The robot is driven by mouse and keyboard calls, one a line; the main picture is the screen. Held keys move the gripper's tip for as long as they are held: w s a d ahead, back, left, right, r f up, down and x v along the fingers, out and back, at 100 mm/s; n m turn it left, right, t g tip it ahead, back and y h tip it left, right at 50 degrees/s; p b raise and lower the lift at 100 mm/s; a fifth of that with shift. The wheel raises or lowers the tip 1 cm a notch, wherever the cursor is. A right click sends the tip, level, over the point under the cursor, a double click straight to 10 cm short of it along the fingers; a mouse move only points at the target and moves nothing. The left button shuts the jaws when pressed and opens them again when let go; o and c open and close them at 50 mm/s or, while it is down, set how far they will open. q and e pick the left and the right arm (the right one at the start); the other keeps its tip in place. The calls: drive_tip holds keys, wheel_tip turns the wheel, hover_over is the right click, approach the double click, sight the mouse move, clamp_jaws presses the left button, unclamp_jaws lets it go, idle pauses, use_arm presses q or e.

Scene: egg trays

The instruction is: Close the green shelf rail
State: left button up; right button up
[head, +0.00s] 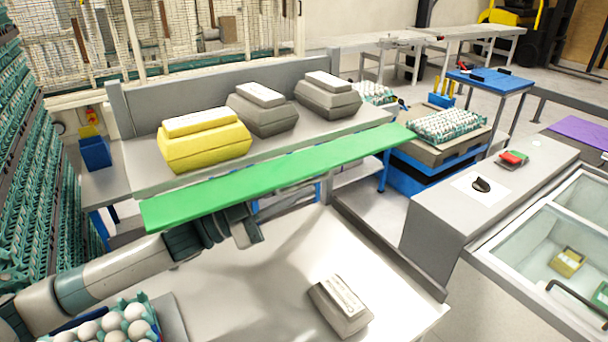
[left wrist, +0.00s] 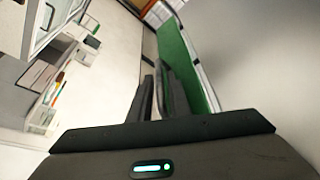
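The green shelf rail (head: 290,178) is a long flat strip running along the front of the grey shelf (head: 143,176), from lower left to upper right. My left gripper (head: 256,232) is just below and in front of the rail, left of its middle. In the left wrist view the fingers (left wrist: 157,92) are close together with nothing visible held between them. The rail (left wrist: 186,62) passes beside and beyond the fingers there. I cannot tell whether they touch it. My right gripper is not in view.
A yellow egg carton (head: 204,143) and two grey cartons (head: 263,113) (head: 328,98) stand on the shelf behind the rail. A grey carton (head: 341,305) lies on the white table (head: 270,295). Eggs in a tray (head: 152,304) are at the lower left. The table's middle is clear.

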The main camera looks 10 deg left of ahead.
use_arm(q)
drive_tip(key=shift+x, duration=0.85)
clamp_jaws()
